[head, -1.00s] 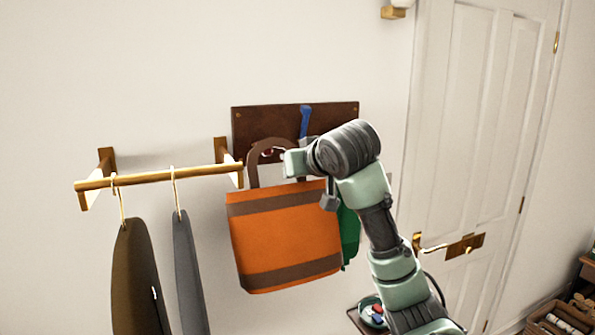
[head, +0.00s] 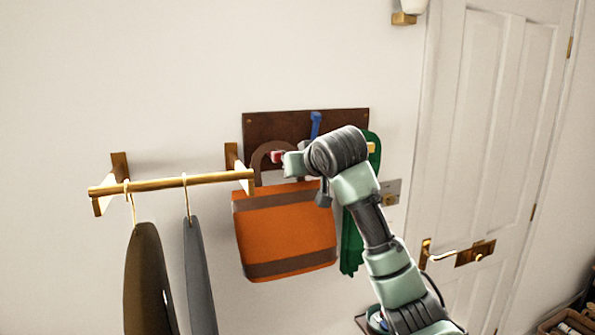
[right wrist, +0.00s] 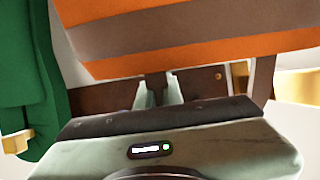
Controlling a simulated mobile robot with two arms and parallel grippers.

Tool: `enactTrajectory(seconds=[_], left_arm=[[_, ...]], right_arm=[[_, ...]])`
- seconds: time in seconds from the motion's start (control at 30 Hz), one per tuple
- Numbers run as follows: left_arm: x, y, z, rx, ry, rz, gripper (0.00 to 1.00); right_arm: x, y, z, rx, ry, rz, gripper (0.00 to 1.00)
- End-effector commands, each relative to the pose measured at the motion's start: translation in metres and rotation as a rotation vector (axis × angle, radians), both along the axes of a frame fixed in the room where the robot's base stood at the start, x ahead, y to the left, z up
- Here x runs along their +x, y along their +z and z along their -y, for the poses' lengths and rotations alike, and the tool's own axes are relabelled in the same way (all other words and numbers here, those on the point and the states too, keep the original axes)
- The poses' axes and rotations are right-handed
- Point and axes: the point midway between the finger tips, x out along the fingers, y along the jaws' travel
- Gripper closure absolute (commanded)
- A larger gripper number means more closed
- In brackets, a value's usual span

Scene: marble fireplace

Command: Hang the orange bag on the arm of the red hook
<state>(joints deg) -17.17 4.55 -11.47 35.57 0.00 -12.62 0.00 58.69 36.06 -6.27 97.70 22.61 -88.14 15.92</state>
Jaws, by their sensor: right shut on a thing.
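The orange bag (head: 285,228) with brown bands hangs nearly upright in front of the wall, its brown handle (head: 257,160) looped upward. My right gripper (head: 293,164) is shut on the handle, partly hidden by its own wrist. The bag fills the top of the right wrist view (right wrist: 200,40), where my fingers (right wrist: 160,92) show below it. The red hook (head: 277,156) shows inside the handle's arch, just left of my gripper. I cannot tell whether its arm passes through the loop. My left gripper is not in view.
The hooks sit on a dark wooden board (head: 262,128) with a blue hook (head: 315,125) and a yellow hook (head: 371,147). A green item (head: 352,245) hangs at right. A brass rail (head: 160,184) with hangers stands out at left. A door (head: 490,130) is at right.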

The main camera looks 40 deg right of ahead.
Motion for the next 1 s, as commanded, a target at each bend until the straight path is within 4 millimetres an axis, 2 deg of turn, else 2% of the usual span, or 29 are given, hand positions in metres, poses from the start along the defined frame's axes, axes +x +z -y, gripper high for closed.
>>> enactTrajectory(seconds=[0.2, 0.43, 1.0], left_arm=[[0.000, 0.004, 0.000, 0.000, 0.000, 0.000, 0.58], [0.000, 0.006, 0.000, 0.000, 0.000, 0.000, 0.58], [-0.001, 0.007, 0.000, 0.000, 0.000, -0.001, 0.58]], right_arm=[[0.013, 0.002, 0.003, 0.000, 0.000, 0.003, 1.00], [0.022, -0.007, 0.005, 0.001, -0.001, 0.003, 1.00], [0.026, -0.015, 0.006, 0.001, 0.000, 0.001, 1.00]])
